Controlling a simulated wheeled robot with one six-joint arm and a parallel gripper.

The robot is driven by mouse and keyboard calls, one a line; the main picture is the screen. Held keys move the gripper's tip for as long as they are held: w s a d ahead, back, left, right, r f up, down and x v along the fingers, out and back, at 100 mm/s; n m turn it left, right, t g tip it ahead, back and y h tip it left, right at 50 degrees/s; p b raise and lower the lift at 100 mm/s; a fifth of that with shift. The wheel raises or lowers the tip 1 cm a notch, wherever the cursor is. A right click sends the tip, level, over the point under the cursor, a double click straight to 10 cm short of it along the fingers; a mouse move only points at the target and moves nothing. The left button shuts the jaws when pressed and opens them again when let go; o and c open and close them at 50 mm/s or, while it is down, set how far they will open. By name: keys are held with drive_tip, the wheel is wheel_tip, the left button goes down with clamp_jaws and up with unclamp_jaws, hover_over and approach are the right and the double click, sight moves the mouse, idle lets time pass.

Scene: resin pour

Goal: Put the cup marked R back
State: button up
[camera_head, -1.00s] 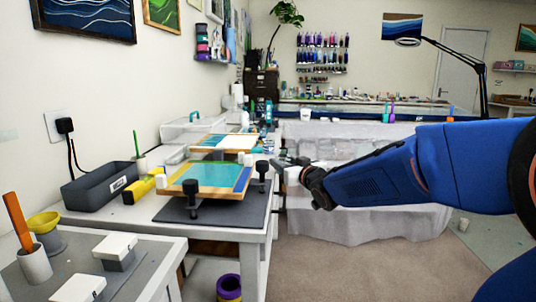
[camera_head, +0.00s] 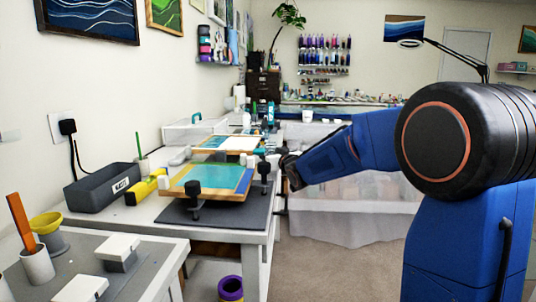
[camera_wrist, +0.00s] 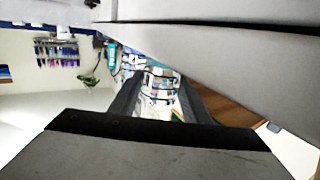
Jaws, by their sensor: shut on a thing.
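My gripper (camera_head: 274,160) is above the right edge of the white bench (camera_head: 232,233), close to the tilted blue-green panel (camera_head: 219,178). In the head view it is small and partly hidden by a black clamp knob. In the wrist view a clear, whitish cup-like thing with dark bands (camera_wrist: 158,85) shows between the dark finger parts, and my gripper is shut on it. No letter R can be read on it. A white cup (camera_head: 37,266) with an orange stick stands at the lower left, beside a yellow funnel-shaped cup (camera_head: 45,223).
A dark grey bin (camera_head: 95,190) with a label and a yellow tool (camera_head: 142,190) lie left of the panel. Black knobs (camera_head: 194,194) stand at the panel's near side. A clear box (camera_head: 187,132) and a second panel are behind. A plastic-covered table (camera_head: 350,205) stands right.

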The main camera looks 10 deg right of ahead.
drive_tip(key=shift+w, duration=0.35)
drive_tip(key=shift+s, duration=0.1)
drive_tip(key=shift+f, duration=0.2)
drive_tip(key=o, duration=1.1)
drive_tip(key=shift+c, duration=0.2)
